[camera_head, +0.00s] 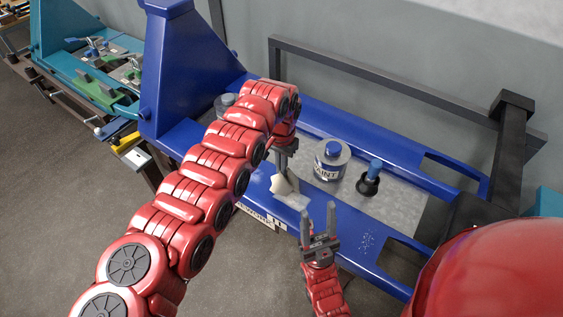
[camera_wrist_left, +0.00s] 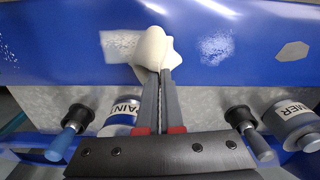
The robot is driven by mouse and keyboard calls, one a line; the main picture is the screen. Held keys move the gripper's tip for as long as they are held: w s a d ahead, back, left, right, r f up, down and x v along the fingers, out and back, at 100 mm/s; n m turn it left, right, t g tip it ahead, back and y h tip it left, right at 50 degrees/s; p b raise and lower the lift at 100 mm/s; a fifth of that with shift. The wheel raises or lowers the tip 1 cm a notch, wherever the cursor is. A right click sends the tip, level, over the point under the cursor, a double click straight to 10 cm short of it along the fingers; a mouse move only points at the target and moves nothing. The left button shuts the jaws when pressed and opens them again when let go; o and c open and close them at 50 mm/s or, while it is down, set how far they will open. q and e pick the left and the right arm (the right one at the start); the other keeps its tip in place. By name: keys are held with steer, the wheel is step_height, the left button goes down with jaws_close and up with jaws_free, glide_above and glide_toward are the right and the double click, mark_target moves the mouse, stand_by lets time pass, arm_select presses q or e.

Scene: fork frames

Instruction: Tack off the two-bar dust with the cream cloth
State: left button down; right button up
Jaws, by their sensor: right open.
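My left gripper (camera_head: 285,160) is shut on the cream cloth (camera_head: 283,184), bunched at its fingertips over the blue beam's front rail; the left wrist view shows this cloth (camera_wrist_left: 152,50) too. Another speckled patch (camera_head: 368,241) lies further right on the rail. My right gripper (camera_head: 319,222) is open and empty, in front of the rail.
A primer can (camera_wrist_left: 295,118) stands at the other side. A blue upright (camera_head: 185,60) rises at the left.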

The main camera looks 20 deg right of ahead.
arm_select(q)
step_height(320, 180, down, 5)
steer(key=shift+r+b, duration=0.15)
steer(key=shift+b, duration=1.1)
steer(key=shift+w, duration=0.1)
jaws_free()
steer(key=shift+r, duration=0.1)
